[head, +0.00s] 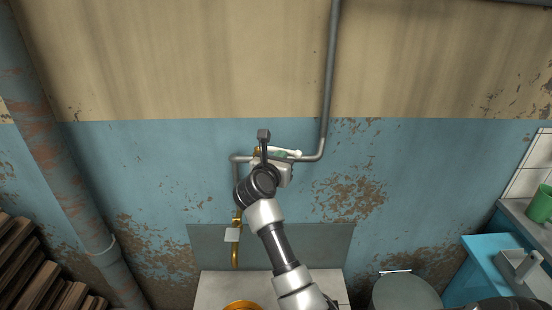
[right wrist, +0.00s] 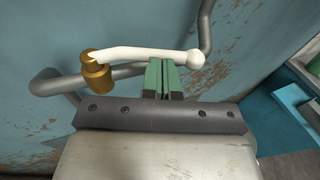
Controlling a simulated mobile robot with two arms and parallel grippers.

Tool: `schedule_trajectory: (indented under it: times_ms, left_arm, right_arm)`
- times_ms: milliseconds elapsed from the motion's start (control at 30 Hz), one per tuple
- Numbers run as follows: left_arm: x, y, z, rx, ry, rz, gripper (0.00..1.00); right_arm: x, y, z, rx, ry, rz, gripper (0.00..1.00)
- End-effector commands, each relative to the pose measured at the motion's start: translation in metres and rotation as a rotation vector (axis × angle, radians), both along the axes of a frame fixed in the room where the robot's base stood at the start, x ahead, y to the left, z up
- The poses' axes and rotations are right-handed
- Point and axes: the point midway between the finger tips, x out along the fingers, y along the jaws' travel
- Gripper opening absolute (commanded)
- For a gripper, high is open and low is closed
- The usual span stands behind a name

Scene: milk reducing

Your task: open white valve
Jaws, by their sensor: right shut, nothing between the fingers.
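The white valve handle (right wrist: 148,52) runs from a brass valve body (right wrist: 95,72) on the left to a round white knob at its right end. In the head view the white handle (head: 292,152) shows as a short bar on the wall pipe, partly hidden by my right arm. My right gripper (right wrist: 166,68) has its green fingers shut together with nothing between them. The fingertips are right at the handle's lower edge in the right wrist view, left of the knob; whether they touch it I cannot tell. My left gripper is not in view.
A grey pipe (head: 329,80) comes down the wall and bends left to the valve. A yellow gas pipe (head: 235,257) hangs below. A light worktop (head: 213,287) stands beneath. A blue cabinet (head: 485,262) and green mug (head: 540,205) are at right.

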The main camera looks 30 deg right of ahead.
Motion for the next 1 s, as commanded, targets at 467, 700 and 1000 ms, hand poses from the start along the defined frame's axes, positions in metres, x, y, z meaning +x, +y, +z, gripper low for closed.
schedule_trajectory:
  times_ms: [467,700,1000]
  left_arm:
    - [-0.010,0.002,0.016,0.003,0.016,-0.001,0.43]
    - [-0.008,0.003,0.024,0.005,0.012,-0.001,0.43]
    - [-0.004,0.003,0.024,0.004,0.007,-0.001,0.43]
  right_arm:
    - [0.002,-0.008,0.004,0.002,0.006,0.073,0.00]
    - [0.013,-0.029,0.001,0.002,-0.001,0.136,0.00]
    - [0.015,-0.033,0.000,0.000,0.000,0.136,0.00]
